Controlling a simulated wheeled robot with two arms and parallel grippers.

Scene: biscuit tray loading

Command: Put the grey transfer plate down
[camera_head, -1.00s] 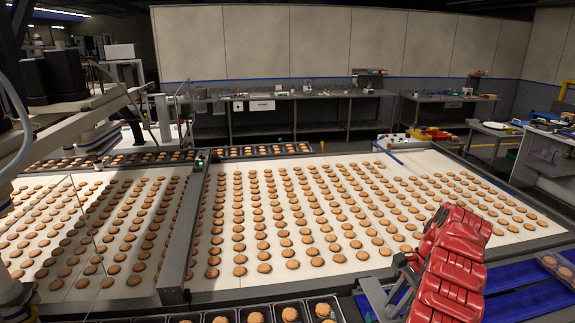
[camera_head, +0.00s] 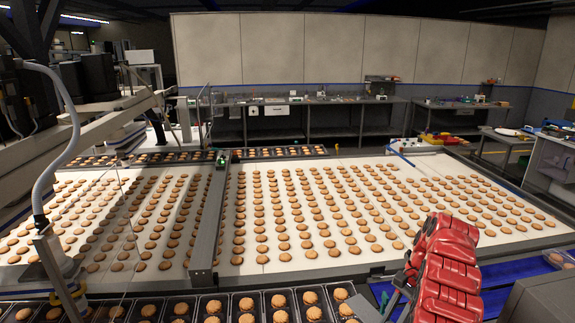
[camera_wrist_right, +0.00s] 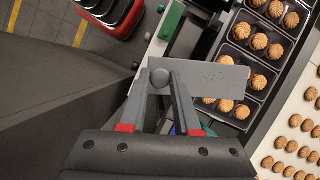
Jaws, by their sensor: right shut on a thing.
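The grey transfer plate (camera_wrist_right: 218,76) shows in the right wrist view as a flat, light grey sheet with a round knob at its left. My right gripper (camera_wrist_right: 161,82) is shut on it, with the two fingers closing at the knob. In that view the plate partly covers a black biscuit tray (camera_wrist_right: 232,108); I cannot tell its height above the tray. In the head view my red right arm reaches in at the lower right; its gripper is mostly hidden there. My left gripper is not in view.
A wide white belt (camera_head: 330,266) carries many rows of biscuits, split by a metal rail (camera_head: 207,235). Black trays with biscuits (camera_head: 247,307) line its near edge. A blue surface (camera_head: 512,270) lies at the right. Work tables (camera_head: 320,101) stand at the back.

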